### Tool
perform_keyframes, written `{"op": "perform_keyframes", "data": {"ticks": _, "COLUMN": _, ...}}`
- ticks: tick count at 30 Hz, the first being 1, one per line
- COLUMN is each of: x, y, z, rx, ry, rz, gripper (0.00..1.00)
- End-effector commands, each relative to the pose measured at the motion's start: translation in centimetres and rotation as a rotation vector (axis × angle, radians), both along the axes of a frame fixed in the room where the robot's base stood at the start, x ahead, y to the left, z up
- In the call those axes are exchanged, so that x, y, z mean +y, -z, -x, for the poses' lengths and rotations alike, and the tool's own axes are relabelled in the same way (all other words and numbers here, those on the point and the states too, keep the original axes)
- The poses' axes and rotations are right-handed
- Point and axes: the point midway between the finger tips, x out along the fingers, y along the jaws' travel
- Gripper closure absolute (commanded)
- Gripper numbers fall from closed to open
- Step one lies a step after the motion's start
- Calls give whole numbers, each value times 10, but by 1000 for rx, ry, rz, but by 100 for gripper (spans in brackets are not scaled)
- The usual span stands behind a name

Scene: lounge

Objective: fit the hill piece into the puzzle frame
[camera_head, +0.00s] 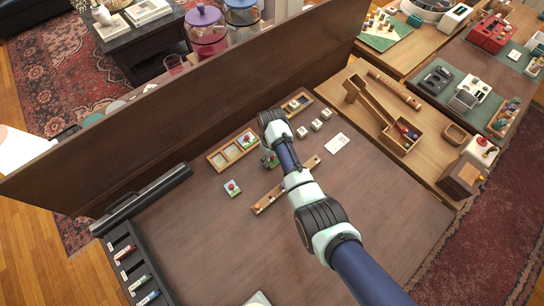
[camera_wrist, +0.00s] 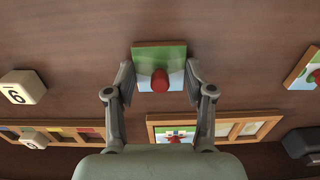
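The puzzle frame (camera_head: 219,163) is a wooden tray lying near the tall dark panel; it also shows in the wrist view (camera_wrist: 216,118). One end compartment holds a picture piece with a red knob (camera_wrist: 175,136); the other two look empty. A loose square green and pale blue piece with a red knob (camera_wrist: 143,58) lies between my fingers in the wrist view. My gripper (camera_wrist: 160,78) is open around it, its fingers apart from the knob. Another loose red-knobbed piece (camera_head: 232,188) lies left of my gripper (camera_head: 268,162). I cannot tell for sure which piece is the hill.
A wooden bar (camera_head: 272,198) lies in front of my gripper. The tall panel (camera_head: 170,115) stands behind the frame.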

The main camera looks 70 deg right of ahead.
Motion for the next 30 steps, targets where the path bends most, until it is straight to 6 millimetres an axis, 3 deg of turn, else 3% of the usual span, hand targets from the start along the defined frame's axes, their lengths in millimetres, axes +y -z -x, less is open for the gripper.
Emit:
{"op": "perform_keyframes", "data": {"ticks": 2, "x": 0, "y": 0, "z": 0, "rx": 0, "ry": 0, "rz": 0, "gripper": 83}}
{"op": "perform_keyframes", "data": {"ticks": 30, "x": 0, "y": -39, "z": 0, "rx": 0, "ry": 0, "rz": 0, "gripper": 83}}
